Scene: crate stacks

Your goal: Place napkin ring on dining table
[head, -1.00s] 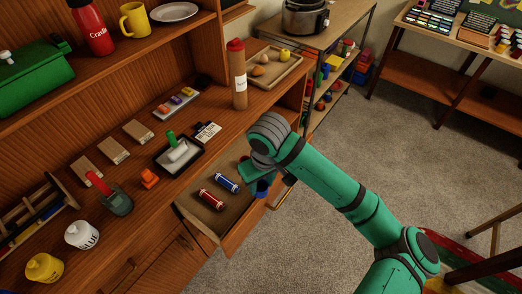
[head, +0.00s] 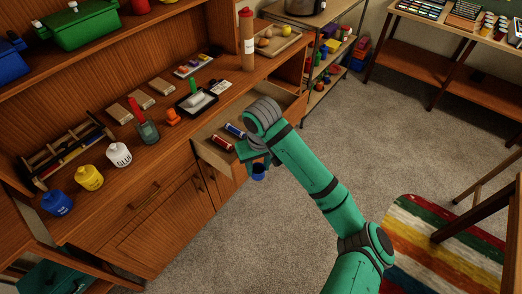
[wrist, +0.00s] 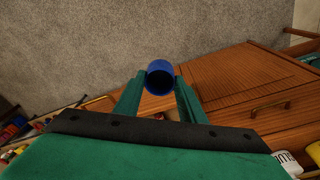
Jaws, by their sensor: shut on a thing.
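The napkin ring looks like a short blue hollow cylinder. It shows below my gripper in the head view (head: 259,175) and between the fingertips in the wrist view (wrist: 160,66). My gripper (head: 256,164) is shut on it and holds it in the air over the carpet, just outside the open drawer; its two green fingers (wrist: 160,84) touch the ring's sides. I cannot identify the dining table for sure; dark wooden legs and an edge (head: 480,206) at the right, above a striped rug, may be part of it.
The open drawer (head: 226,167) holds a red and a blue roll. The cabinet top (head: 180,135) carries glue and paint pots, a tray and boxes. A shelf rack (head: 330,55) stands behind. Grey carpet (head: 350,130) is free; a striped rug (head: 440,250) lies at right.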

